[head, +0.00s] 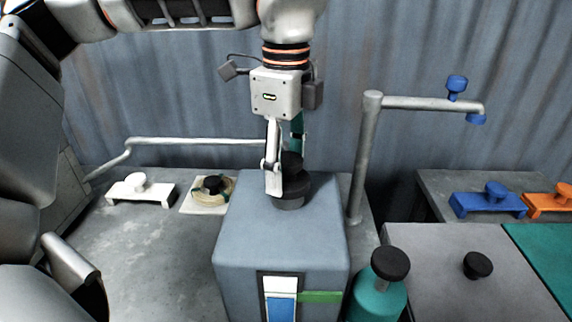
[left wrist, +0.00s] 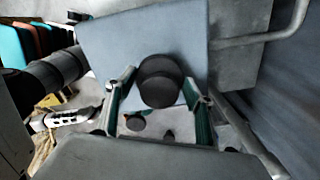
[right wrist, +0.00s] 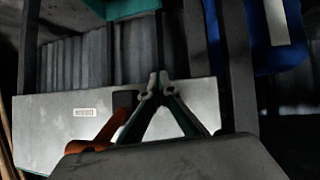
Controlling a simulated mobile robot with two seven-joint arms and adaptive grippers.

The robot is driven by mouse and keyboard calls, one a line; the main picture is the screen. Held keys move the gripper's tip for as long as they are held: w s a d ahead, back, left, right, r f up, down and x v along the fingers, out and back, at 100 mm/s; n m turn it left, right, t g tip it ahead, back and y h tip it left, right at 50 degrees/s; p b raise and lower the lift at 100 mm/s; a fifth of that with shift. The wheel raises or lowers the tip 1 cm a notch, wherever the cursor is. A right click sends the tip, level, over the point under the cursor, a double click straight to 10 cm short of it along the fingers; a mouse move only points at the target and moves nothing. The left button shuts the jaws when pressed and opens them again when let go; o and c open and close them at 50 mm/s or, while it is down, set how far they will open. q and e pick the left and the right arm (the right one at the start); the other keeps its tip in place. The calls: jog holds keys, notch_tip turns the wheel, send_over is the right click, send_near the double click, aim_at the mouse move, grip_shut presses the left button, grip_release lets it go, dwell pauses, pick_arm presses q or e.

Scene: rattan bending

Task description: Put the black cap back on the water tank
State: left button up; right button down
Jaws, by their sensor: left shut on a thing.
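The water tank (head: 280,238) is a grey-blue box at the centre of the head view, with a level window (head: 281,298) on its front. The black cap (head: 292,162) is at the tank's top opening, on or just over the dark round collar (head: 290,203). I cannot tell whether it is fully seated. My left gripper (head: 284,185) points down from above and is shut on the cap, which shows between its fingers in the left wrist view (left wrist: 160,77). My right gripper (right wrist: 154,82) has its fingertips together, with nothing seen between them.
A pipe stand (head: 366,160) rises just right of the tank. A teal bottle (head: 377,301) with a black top stands at front right. A black knob (head: 478,264) lies on the grey bench. White (head: 140,190) and blue (head: 488,202) fixtures stand left and right.

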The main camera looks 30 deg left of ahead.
pick_arm(q)
jog(key=shift+f+b, duration=0.65)
jog(key=shift+f, duration=0.1)
dwell(0.8)
jog(key=o, duration=1.2)
jog(key=o, duration=0.5)
jog(key=shift+r, duration=0.15)
jog(key=shift+r+p, duration=0.85)
jog(key=shift+r, duration=0.45)
jog(key=shift+r+p, duration=1.55)
jog(key=shift+r, duration=1.05)
